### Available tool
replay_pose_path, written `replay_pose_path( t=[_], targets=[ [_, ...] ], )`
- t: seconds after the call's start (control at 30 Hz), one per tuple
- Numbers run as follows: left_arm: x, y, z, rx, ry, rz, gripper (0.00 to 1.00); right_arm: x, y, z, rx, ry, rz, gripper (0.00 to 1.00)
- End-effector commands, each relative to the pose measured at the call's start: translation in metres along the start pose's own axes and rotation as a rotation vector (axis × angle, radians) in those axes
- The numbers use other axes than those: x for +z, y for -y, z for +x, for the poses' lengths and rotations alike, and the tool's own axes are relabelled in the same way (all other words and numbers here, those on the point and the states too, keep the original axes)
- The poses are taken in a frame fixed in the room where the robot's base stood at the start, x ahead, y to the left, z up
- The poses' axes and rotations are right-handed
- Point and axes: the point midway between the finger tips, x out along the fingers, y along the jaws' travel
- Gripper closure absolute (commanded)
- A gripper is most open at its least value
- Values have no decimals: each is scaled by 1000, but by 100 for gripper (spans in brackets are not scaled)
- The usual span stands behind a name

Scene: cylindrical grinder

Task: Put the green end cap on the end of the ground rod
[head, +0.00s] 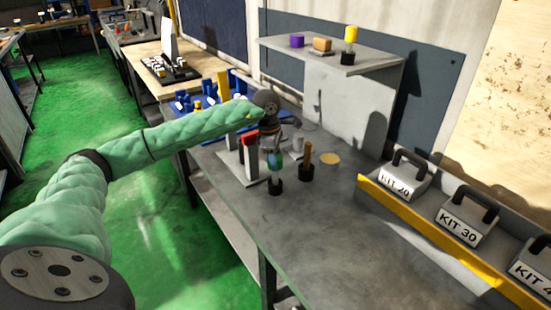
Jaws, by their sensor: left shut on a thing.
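My left gripper (274,150) points down over the grey workbench and is shut on the green end cap (275,160). The fingers partly hide the cap. Directly below the cap, a short pale rod (275,176) stands upright in a round black holder (276,187). The cap lines up with the top of the rod. I cannot tell whether it touches the rod or sits on it. My right gripper is not in view.
A brown rod (307,157) stands in another black holder close on the right. A red-topped white block (250,152) is close on the left. Kit boxes (465,220) line the right side. The front bench top is clear.

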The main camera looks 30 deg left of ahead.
Motion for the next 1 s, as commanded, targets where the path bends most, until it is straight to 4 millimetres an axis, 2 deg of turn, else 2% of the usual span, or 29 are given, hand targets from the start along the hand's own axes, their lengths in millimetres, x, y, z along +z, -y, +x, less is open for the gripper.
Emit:
replay_pose_path(
  t=[0.47, 0.5, 0.6, 1.0],
  targets=[
    [-2, 0, 10, 0, 0, 0, 76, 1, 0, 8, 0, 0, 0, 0],
    [-2, 0, 10, 0, 0, 0, 51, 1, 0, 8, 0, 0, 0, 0],
    [-2, 0, 9, 0, 0, 0, 31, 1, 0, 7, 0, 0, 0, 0],
    [-2, 0, 4, 1, 0, 0, 30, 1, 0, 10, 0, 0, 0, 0]
  ],
)
